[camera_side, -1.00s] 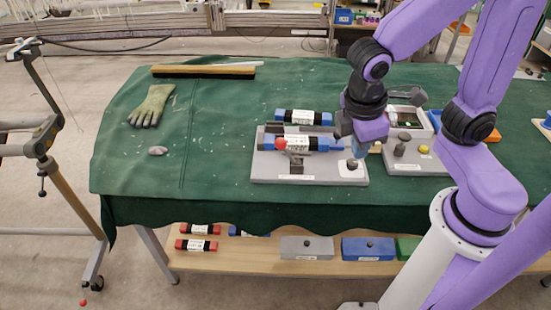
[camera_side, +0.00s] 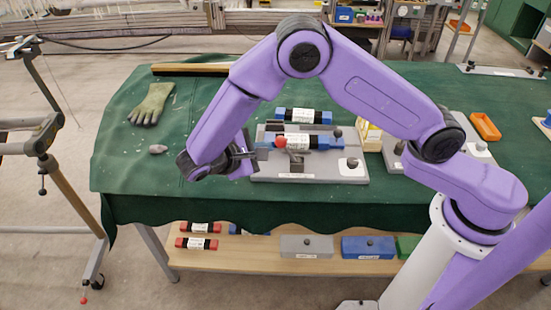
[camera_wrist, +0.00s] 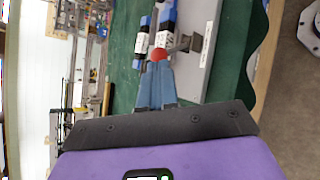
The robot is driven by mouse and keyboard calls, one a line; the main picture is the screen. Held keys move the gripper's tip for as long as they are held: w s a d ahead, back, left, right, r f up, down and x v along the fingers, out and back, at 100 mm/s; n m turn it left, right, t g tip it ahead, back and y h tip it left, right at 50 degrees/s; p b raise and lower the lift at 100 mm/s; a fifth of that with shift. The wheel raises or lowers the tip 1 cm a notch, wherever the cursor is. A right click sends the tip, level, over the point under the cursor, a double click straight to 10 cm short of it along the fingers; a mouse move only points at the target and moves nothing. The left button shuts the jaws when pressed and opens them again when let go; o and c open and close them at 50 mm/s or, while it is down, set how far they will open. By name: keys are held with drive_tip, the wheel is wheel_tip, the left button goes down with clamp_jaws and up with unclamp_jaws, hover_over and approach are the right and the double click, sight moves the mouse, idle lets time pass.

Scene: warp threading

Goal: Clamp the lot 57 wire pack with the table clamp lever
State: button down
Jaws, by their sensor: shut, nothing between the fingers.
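A grey clamp base (camera_side: 268,172) lies on the green-covered table. A wire pack with blue ends and a white label (camera_side: 322,143) lies in it; the label is too small to read. A red ball knob (camera_side: 281,142) of the clamp lever shows at the left part of that pack, and a dark clamp part (camera_side: 296,162) is in front. A second blue-ended pack (camera_side: 322,117) lies just behind. My gripper (camera_side: 256,156) is left of the clamp, fingers shut and empty. In the wrist view the red knob (camera_wrist: 159,54) is right by the fingertips (camera_wrist: 157,66); contact cannot be told.
A grey fixture stands right of the clamp, partly behind my arm. An orange tray (camera_side: 485,127) is further right. A glove (camera_side: 152,104) and a small grey stone-like object (camera_side: 158,149) lie at left. Red-ended packs (camera_side: 198,243) and boxes (camera_side: 306,247) sit on the lower shelf.

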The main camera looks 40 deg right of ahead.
wheel_tip(320, 180, down, 6)
drive_tip(key=w+a+t+h, duration=0.1)
drive_tip(key=w+a+h, duration=0.1)
drive_tip(key=w+h, duration=0.15)
drive_tip(key=m+t+h, duration=0.1)
drive_tip(key=t+h, duration=0.2)
drive_tip(key=h, duration=0.1)
approach(289, 153)
drive_tip(key=shift+w+a+f, duration=0.15)
drive_tip(key=shift+w+a, duration=0.05)
drive_tip(key=shift+a, duration=0.45)
drive_tip(key=shift+w+a+f, duration=0.15)
drive_tip(key=shift+w+a, duration=0.1)
drive_tip(key=shift+a, duration=0.35)
drive_tip(key=shift+w+a+f, duration=0.15)
drive_tip(key=shift+w+a, duration=0.05)
drive_tip(key=shift+a, duration=0.45)
drive_tip(key=shift+m, duration=0.3)
drive_tip(key=shift+x, duration=5)
drive_tip(key=shift+s+r, duration=0.1)
drive_tip(key=shift+r, duration=0.15)
drive_tip(key=shift+r+m+g, duration=0.1)
drive_tip(key=shift+m+g, duration=0.5)
drive_tip(key=shift+m, duration=0.1)
